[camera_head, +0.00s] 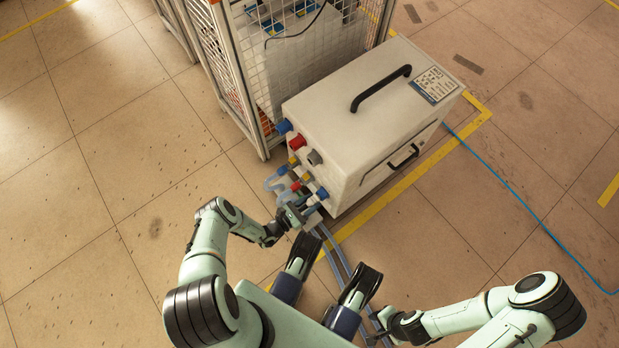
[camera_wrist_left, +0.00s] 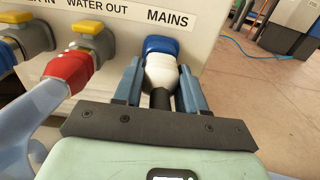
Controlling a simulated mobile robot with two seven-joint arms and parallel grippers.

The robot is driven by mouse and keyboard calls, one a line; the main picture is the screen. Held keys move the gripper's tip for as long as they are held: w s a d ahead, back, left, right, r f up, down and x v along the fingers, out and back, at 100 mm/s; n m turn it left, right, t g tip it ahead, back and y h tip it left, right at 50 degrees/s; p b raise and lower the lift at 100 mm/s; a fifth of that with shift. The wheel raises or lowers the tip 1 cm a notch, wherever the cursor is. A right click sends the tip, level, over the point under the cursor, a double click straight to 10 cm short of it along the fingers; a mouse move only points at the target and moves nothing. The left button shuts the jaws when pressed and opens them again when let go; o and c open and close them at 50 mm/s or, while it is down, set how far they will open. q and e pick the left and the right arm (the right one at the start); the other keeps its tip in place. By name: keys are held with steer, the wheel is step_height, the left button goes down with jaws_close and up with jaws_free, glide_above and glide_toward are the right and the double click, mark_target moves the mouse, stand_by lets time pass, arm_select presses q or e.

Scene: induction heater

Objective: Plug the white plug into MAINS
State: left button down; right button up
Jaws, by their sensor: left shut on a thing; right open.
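The white plug (camera_wrist_left: 162,76) with its black cable is between the blue fingers of my left gripper (camera_wrist_left: 160,85), which is shut on it in the left wrist view. The blue MAINS socket (camera_wrist_left: 161,45) is on the heater's front panel, below the printed word MAINS. The plug's far end meets or overlaps the blue socket's lower edge; I cannot tell how deep it sits. In the head view my left gripper (camera_head: 291,214) is at the lower front corner of the heater box (camera_head: 350,105). My right gripper (camera_head: 377,320) is open and low at the bottom, away from the heater.
A wire cage (camera_head: 235,60) stands behind the heater's left side. A blue cable (camera_head: 535,215) lies on otherwise open floor to the right.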

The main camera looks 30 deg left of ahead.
arm_select(q)
steer(key=shift+w+d, duration=0.1)
steer(key=shift+w, duration=0.2)
steer(key=c, duration=0.6)
jaws_free()
steer(key=shift+o, duration=0.2)
steer(key=p+v, duration=0.2)
steer(key=v, duration=1.1)
steer(key=shift+s, duration=0.2)
arm_select(e)
steer(key=shift+t, duration=0.8)
steer(key=w, duration=0.1)
steer(key=w+r, duration=0.1)
steer(key=w, duration=0.1)
steer(key=w+r, duration=0.1)
steer(key=shift+w+a+r, duration=0.2)
steer(key=shift+w+a, duration=0.1)
steer(key=shift+w, duration=0.05)
